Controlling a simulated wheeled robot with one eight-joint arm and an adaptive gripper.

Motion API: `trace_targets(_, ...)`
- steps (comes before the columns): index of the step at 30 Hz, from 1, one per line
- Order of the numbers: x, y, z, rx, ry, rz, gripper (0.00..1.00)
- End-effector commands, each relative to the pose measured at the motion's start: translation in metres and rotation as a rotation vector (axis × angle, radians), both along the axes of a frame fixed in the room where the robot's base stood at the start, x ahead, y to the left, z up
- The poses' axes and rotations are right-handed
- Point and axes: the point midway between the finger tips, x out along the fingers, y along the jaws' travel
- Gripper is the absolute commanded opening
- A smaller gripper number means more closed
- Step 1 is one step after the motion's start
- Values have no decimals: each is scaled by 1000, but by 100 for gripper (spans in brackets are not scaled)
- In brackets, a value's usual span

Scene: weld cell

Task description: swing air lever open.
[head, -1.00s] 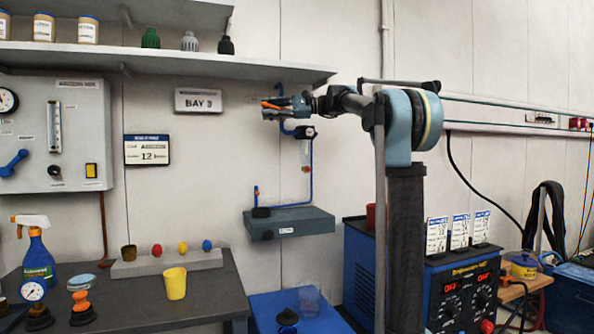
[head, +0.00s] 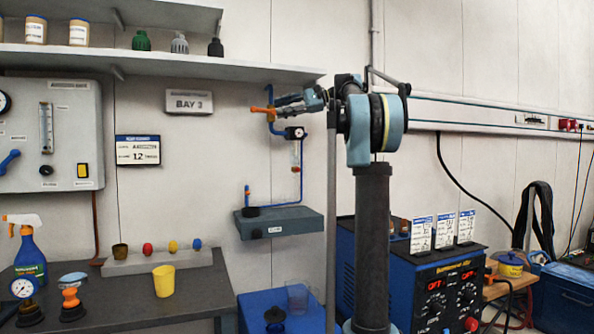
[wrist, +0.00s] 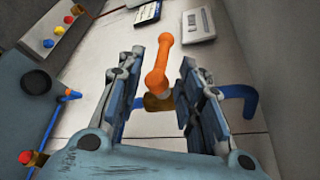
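The orange air lever (head: 263,112) sits on a blue air pipe on the wall, above the small gauge and filter. In the wrist view the lever (wrist: 158,66) rises from a brass valve body (wrist: 157,103) on the blue pipe (wrist: 235,100). My gripper (head: 285,106) is at the lever's right in the head view. In the wrist view its two fingers (wrist: 161,78) stand apart, with the lever in the gap between them. Gaps show on both sides, so the fingers do not appear to grip it. The exact depth between fingertips and lever is hard to tell.
A gauge with a filter (head: 296,143) hangs just below the lever. The shelf (head: 170,64) runs above it and a BAY 3 sign (head: 189,102) is to its left. A grey wall ledge (head: 285,222) and a blue welding machine (head: 400,280) are lower down.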

Motion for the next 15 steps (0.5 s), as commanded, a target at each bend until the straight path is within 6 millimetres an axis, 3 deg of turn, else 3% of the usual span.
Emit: trace_targets(15, -3, -80, 18, -1, 0, -1, 34)
